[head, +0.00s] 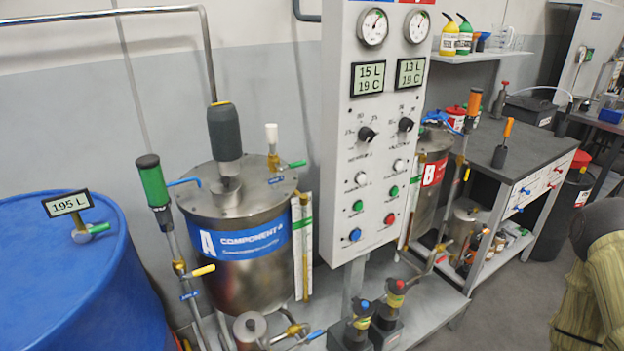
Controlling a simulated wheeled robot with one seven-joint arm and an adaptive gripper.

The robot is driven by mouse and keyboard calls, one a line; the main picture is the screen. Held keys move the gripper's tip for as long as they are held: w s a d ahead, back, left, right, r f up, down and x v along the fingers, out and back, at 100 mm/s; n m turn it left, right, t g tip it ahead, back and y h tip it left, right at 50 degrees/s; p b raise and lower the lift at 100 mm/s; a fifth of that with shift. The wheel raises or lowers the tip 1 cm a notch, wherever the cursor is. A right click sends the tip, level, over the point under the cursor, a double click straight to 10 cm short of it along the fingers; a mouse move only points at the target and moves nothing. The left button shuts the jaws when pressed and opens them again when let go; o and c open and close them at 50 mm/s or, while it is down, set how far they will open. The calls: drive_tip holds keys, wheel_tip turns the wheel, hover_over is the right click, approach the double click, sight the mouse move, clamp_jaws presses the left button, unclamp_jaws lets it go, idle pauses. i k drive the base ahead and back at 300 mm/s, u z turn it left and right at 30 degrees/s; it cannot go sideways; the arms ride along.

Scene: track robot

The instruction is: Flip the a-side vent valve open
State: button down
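The steel tank marked A, Component A (247,270), stands left of the control panel. On the right of its lid (240,195) is a small brass valve (273,160) with a white cap (271,134) on top. Its green lever (292,165) points right, roughly level, across the upright stem. A small blue tag (276,180) hangs below it, its text too small to read, so I cannot confirm that this is the vent valve. My gripper is out of view; what seems to be part of my arm (590,290) shows at the right edge.
A grey control panel (375,170) stands close right of the tank. A dark motor (224,132) rises from the lid. A green-topped filter column (153,182) and yellow-lever valve (204,270) stand in front left. A blue drum (70,290) is far left. Floor is clear at lower right.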

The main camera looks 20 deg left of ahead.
sight(302, 162)
drive_tip(key=k, duration=0.6)
drive_tip(key=u, duration=0.65)
drive_tip(key=i, duration=0.5)
